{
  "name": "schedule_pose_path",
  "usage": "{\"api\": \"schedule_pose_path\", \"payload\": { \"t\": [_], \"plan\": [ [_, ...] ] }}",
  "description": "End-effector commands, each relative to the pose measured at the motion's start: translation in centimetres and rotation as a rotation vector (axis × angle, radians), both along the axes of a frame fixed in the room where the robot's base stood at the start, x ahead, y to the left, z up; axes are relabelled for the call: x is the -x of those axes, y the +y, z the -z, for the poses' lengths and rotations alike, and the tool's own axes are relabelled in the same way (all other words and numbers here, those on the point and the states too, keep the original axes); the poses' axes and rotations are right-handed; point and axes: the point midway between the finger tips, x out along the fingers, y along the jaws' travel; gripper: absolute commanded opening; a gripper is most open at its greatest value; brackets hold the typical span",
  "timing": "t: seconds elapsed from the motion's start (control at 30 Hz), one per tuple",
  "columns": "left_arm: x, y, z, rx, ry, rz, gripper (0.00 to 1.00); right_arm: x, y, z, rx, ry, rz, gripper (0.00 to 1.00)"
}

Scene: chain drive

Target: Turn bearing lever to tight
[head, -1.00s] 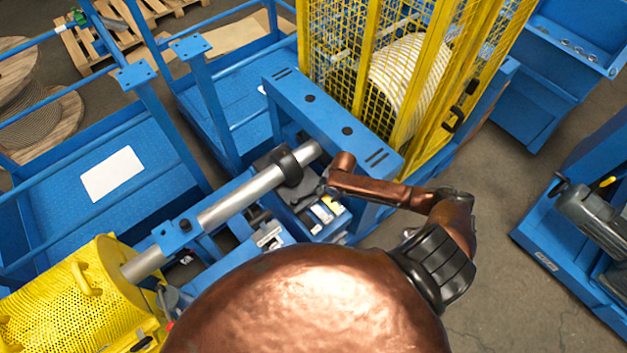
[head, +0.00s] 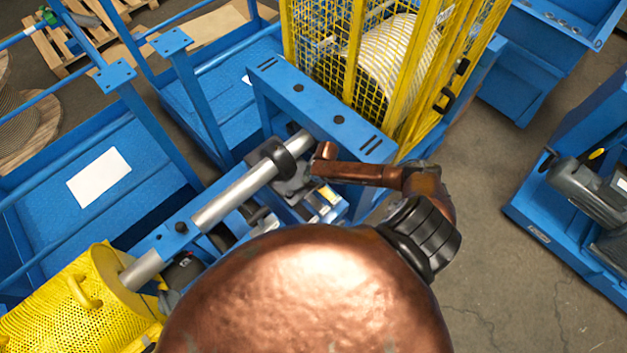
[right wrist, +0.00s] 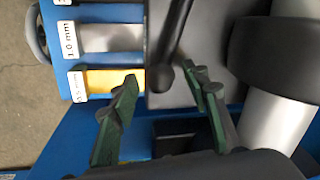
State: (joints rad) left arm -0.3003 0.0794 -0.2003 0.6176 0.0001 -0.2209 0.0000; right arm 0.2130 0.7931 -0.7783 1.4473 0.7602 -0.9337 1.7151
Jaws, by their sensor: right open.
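A dark lever with a rounded end (right wrist: 165,45) shows in the right wrist view, lying over a grey plate at top centre. I take it for the bearing lever; no tight marking is readable. My right gripper (right wrist: 161,80) is open, its green-sided fingers on either side of the lever's end, with gaps visible; how deep the lever sits between them is unclear. In the head view my right gripper (head: 297,186) is small and dark, beside the black collar (head: 278,158) on the steel shaft (head: 235,197). The lever cannot be made out there. My left gripper is not in view.
The black collar and shaft also stand close right of the fingers in the right wrist view (right wrist: 275,65). Labelled gauge pieces, one marked 1.0 mm (right wrist: 110,38), lie at left. A yellow mesh guard (head: 335,55) rises behind the blue frame (head: 345,130).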

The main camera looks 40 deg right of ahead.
Motion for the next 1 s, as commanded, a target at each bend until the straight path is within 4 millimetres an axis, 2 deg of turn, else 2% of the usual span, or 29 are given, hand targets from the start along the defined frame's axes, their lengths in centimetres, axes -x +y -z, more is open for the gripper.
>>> {"api": "schedule_pose_path", "payload": {
  "t": [0.1,0.23,0.6,0.83,1.0],
  "plan": [
    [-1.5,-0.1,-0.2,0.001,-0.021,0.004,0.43,-0.1,0.1,0.0,0.000,-0.001,-0.001,0.43],
    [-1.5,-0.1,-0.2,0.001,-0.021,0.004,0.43,-0.1,0.1,0.0,0.000,-0.001,-0.002,0.42],
    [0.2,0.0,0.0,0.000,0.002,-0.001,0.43,-0.1,0.1,0.0,0.000,-0.001,-0.003,0.16],
    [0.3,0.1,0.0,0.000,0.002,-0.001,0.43,-0.1,0.1,0.0,0.000,0.000,-0.002,0.01],
    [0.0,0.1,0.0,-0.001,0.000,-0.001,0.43,-0.1,0.1,0.0,0.000,0.000,-0.002,0.00]
  ]
}}
